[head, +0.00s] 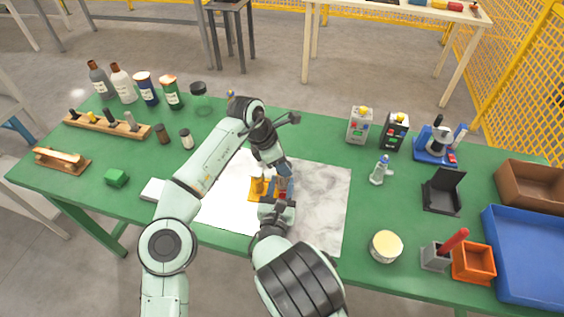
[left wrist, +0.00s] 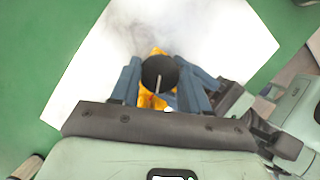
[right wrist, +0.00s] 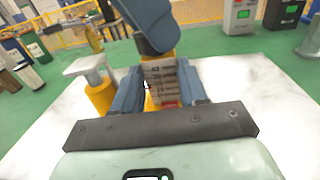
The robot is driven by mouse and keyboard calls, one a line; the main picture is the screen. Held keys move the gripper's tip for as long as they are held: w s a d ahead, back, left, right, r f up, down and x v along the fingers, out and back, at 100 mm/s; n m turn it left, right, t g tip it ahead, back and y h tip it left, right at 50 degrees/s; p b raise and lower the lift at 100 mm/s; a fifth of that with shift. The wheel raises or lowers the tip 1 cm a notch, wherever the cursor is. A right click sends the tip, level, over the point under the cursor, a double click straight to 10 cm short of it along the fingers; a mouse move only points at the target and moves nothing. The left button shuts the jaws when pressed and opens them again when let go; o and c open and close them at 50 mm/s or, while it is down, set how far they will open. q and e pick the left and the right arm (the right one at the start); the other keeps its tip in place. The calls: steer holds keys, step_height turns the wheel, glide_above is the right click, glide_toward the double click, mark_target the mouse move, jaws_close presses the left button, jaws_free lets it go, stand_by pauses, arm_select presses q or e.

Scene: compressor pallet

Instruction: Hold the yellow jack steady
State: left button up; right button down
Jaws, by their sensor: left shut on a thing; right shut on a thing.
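The yellow jack (head: 257,184) stands on the white sheet (head: 325,190), partly hidden by my arms. In the right wrist view, a yellow post with a grey top (right wrist: 97,90) rises at left, beside a grey ribbed block (right wrist: 161,78) with yellow around it. My right gripper (right wrist: 160,90) is shut on that ribbed part of the jack, from the near side. My left gripper (left wrist: 160,84) comes down from above and is shut on a dark round knob (left wrist: 160,73), with yellow (left wrist: 152,102) showing just below it. What joins knob and jack is hidden.
Several bottles (head: 123,84) and a wooden rack (head: 106,124) stand at the back left. A small bottle (head: 380,170), a round tin (head: 386,246), an orange bin (head: 473,262) and a blue tray (head: 525,285) are at right.

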arm_select(q)
steer(key=shift+r+m+g, duration=0.1)
steer(key=shift+m+g, duration=0.2)
steer(key=shift+m, duration=0.4)
steer(key=o, duration=1.1)
steer(key=shift+c, duration=0.2)
steer(key=shift+v, duration=1.5)
steer(key=a, duration=1.2)
steer(key=shift+s, duration=0.3)
steer(key=shift+a, duration=0.1)
